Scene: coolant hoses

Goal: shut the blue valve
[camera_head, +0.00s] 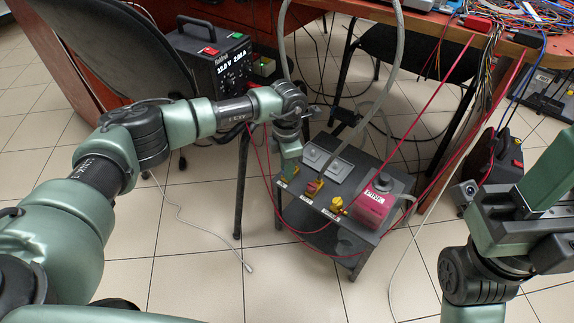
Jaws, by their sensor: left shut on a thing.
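A low grey cart (345,225) stands on the floor in the middle, with a row of small valves and labels along its front edge. My left gripper (291,172) points down at the cart's left end. It is shut on the leftmost valve (287,182), which it mostly covers. What shows there looks greenish, and I cannot make out a blue handle or its angle. A red and yellow valve (315,187) and a yellow valve (338,205) sit to its right. My right arm shows at the right edge; its fingers cannot be made out.
A pink labelled container (376,200) sits on the cart's right end. Grey hoses (378,100) and red cables (430,110) hang over the cart. A dark power supply (218,62) stands behind my left arm, near a chair (110,45). The tiled floor in front is mostly clear.

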